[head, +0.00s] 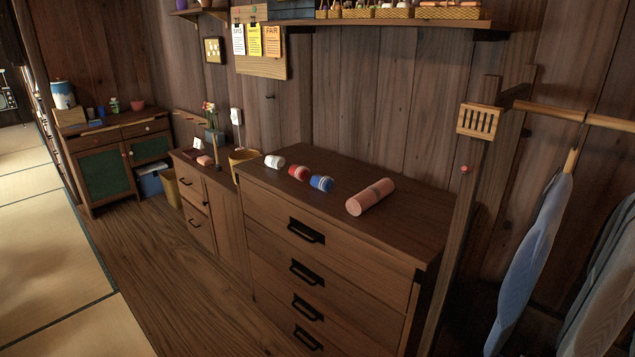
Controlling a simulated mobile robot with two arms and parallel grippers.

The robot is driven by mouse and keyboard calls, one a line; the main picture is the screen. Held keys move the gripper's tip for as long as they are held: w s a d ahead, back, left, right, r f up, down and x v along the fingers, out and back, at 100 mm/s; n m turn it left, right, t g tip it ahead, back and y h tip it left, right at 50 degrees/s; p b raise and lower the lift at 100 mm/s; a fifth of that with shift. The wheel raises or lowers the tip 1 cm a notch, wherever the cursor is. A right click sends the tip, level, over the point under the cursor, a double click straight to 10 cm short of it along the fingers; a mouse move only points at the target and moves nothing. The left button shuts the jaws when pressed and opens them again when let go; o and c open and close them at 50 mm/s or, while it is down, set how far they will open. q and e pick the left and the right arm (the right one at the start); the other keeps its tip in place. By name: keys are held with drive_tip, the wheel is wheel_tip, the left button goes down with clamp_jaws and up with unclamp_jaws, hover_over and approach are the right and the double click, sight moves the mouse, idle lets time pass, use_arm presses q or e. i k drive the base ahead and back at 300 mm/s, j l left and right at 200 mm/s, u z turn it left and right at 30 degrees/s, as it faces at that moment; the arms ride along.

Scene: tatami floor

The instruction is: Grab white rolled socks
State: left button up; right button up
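The white rolled socks (275,162) lie on top of a wooden dresser (405,218), near its back left corner. A red roll (299,172) and a blue roll (321,183) lie in a row to their right, a little apart. A larger pink roll (371,197) lies farther right on the same top. Neither of my grippers shows in the head view.
Clothes (532,262) hang from a rack at the right. A shelf (400,22) runs above. Floor at the lower left is clear.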

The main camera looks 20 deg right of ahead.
sight(278, 163)
drive_tip(key=i+j, duration=0.15)
drive_tip(key=i, duration=0.3)
drive_tip(key=i+j+u, duration=0.1)
drive_tip(key=i, duration=0.35)
